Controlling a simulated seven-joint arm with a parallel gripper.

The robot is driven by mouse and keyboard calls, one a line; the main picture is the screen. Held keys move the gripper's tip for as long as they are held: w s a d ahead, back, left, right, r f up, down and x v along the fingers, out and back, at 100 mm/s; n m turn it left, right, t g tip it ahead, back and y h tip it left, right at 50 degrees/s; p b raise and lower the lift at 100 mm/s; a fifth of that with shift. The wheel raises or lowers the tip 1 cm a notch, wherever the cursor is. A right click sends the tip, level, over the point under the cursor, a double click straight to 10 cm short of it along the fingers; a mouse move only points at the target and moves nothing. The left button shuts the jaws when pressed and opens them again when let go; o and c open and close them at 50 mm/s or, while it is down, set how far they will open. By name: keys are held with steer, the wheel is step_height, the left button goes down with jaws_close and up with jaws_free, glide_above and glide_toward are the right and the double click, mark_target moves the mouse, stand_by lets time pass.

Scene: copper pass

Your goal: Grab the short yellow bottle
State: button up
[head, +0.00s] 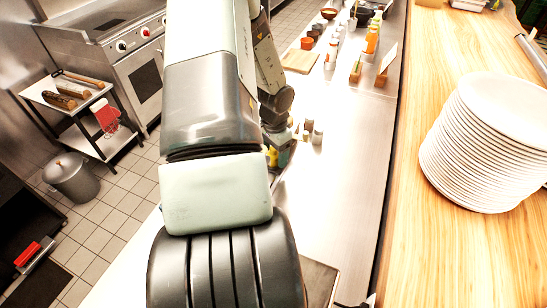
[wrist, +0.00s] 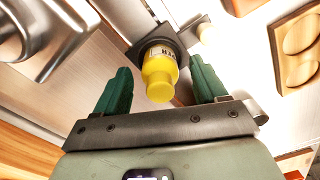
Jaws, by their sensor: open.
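The short yellow bottle (wrist: 160,72) shows in the wrist view between the two green fingers of my gripper (wrist: 160,92). It has a yellow cap end toward the camera and a pale label with dark letters. My gripper is open, with a gap visible between each finger and the bottle. In the head view a small yellow patch (head: 271,156) shows beside my arm, near my gripper; most of the bottle and the fingers are hidden there by my arm.
A dark square holder (wrist: 150,42) surrounds the bottle's far end. A wooden board with round hollows (wrist: 298,45) lies at the right in the wrist view. In the head view, small containers (head: 312,132) stand right of my gripper, and stacked white plates (head: 490,140) stand on the wooden counter.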

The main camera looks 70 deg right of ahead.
steer(key=shift+f, duration=0.1)
steer(key=shift+c, duration=0.4)
steer(key=c, duration=0.8)
steer(key=shift+c, duration=0.2)
